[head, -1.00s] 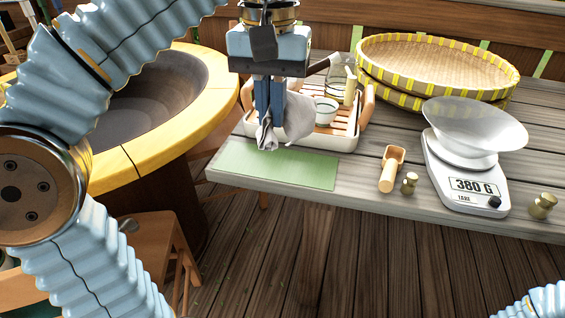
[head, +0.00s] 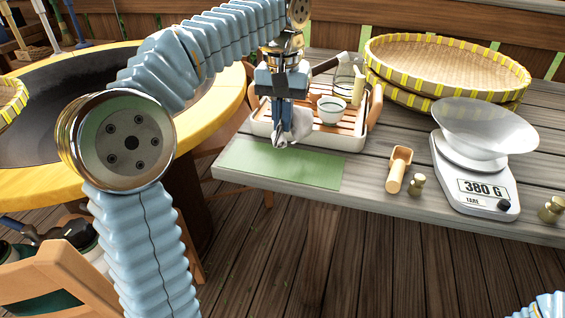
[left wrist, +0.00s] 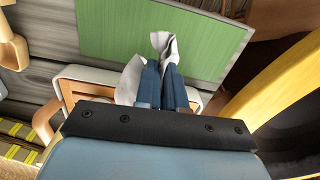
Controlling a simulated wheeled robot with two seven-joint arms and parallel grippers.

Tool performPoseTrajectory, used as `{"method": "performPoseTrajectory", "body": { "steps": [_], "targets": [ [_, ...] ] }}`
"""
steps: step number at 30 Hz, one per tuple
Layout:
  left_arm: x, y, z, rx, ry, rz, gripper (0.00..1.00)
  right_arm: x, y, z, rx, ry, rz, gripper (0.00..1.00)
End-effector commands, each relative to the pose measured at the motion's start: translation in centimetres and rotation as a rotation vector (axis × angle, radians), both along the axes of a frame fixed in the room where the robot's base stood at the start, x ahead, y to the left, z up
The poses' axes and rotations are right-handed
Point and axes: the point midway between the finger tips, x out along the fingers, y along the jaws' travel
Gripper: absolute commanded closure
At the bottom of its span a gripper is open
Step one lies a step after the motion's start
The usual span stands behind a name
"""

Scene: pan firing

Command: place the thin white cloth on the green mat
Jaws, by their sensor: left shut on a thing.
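The thin white cloth (head: 301,122) hangs bunched from my left gripper (head: 281,140), which is shut on it. The gripper points down at the front left of the tea tray, just behind the green mat (head: 290,169). In the left wrist view the cloth (left wrist: 130,82) shows on both sides of the fingers (left wrist: 165,72), and one end of it overlaps the edge of the green mat (left wrist: 110,32). I cannot tell whether the cloth touches anything below. The mat lies flat and bare near the table's front left edge. My right gripper is not in view.
The tea tray (head: 345,143) with a cup (head: 331,110) and a glass jug stands behind the mat. A wooden scoop (head: 398,169), small weights (head: 416,185) and a scale (head: 475,185) are to the right. Woven baskets (head: 445,65) are behind. A large wok (head: 55,85) is at left.

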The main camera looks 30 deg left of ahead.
Motion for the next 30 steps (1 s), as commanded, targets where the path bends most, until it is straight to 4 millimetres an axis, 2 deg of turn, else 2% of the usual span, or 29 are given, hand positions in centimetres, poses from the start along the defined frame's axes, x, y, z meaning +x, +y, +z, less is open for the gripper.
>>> {"method": "performPoseTrajectory", "body": {
  "steps": [1, 6, 15, 16, 27, 28, 30],
  "targets": [
    [-0.1, 0.0, -0.9, -0.001, 0.002, -0.001, 1.0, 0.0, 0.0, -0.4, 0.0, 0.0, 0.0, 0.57],
    [-0.2, -0.1, -2.1, -0.001, 0.0, -0.001, 1.0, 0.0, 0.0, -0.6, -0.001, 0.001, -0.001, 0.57],
    [-0.2, -0.1, -2.2, -0.001, -0.001, -0.001, 1.0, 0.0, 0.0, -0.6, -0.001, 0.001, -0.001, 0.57],
    [-0.2, -0.1, -2.2, -0.001, -0.001, -0.001, 0.88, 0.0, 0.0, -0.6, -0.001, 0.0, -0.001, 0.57],
    [-0.2, -0.1, -2.2, -0.001, -0.001, -0.001, 0.31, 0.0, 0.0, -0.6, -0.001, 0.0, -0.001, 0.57],
    [-0.2, -0.1, -2.2, -0.001, -0.001, -0.001, 0.27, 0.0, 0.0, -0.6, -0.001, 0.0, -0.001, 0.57],
    [-0.2, -0.1, -2.2, -0.001, -0.001, -0.001, 0.27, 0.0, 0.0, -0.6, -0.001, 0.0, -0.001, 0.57]
  ]
}}
